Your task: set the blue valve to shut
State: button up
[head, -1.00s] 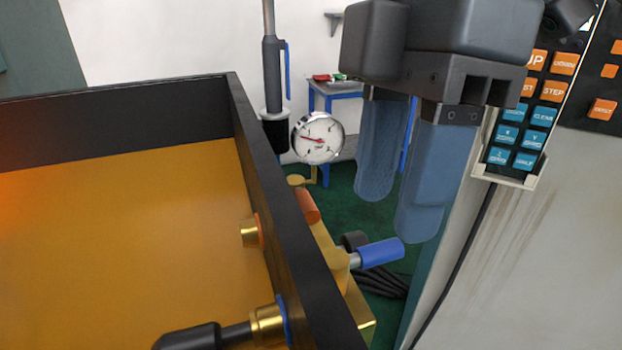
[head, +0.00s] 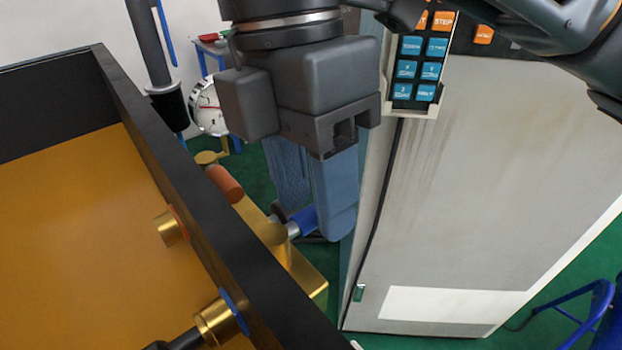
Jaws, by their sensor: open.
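The blue valve handle (head: 302,221) sticks out to the right from a brass valve body (head: 272,236) on the outer side of the black-walled tray. Its right end is hidden behind my gripper's near finger. My gripper (head: 315,205) points down with its two blue fingers apart and nothing seen held between them. The fingers overlap the handle in the head view; I cannot tell whether they touch it. An orange valve handle (head: 225,184) sits farther back on the same brass manifold.
The tray wall (head: 180,170) runs close along the left of the valves. A round gauge (head: 207,110) stands behind. A grey cabinet (head: 480,180) with a button pendant (head: 420,65) is close on the right. Green floor shows in the gap between.

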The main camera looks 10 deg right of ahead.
grip_shut()
dwell(0.5)
